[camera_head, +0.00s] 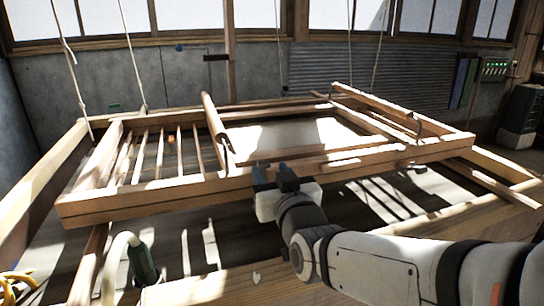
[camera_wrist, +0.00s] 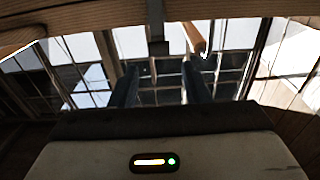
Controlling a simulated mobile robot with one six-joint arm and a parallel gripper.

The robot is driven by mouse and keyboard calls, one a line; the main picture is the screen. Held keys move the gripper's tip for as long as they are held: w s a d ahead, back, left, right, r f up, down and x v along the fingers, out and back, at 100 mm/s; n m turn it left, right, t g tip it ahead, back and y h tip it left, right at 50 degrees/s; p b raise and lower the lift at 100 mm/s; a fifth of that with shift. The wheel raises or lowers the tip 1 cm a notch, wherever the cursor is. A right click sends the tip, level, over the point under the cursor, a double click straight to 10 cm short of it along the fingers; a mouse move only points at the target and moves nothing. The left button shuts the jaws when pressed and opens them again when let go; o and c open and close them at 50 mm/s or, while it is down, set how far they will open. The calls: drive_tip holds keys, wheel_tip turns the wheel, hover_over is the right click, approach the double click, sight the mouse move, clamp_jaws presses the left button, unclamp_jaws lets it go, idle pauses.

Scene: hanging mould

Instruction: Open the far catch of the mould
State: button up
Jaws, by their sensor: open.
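The mould (camera_head: 300,167) is a wooden frame hung on ropes, with slats at its left and a pale sheet inside. A curved metal piece (camera_head: 418,128) stands on its front rail at the right. A small dark piece (camera_head: 284,89) shows at the far rail. I cannot tell surely which piece is the far catch. My gripper (camera_head: 275,177) is open and empty just at the front rail, left of the curved piece. In the wrist view my gripper (camera_wrist: 160,85) has its fingers apart below a wooden rail (camera_wrist: 90,15), with a dark bracket (camera_wrist: 157,44) between and beyond them.
A loose wooden bar (camera_head: 215,125) leans across the frame; a rounded wooden end (camera_wrist: 193,38) shows in the wrist view. Ropes (camera_head: 135,60) hang at the left, middle and right. A green-handled hose (camera_head: 142,260) stands at the front left.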

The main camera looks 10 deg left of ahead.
sight(264, 168)
drive_tip(key=shift+g, duration=0.3)
drive_tip(key=w+a, duration=0.1)
drive_tip(key=w+a+f, duration=0.1)
drive_tip(key=w, duration=0.1)
drive_tip(key=w+a+f, duration=0.1)
drive_tip(key=w, duration=0.1)
drive_tip(key=shift+w+a+b, duration=0.15)
drive_tip(key=shift+w+b, duration=0.1)
drive_tip(key=shift+b, duration=0.1)
drive_tip(key=shift+c, duration=0.5)
clamp_jaws()
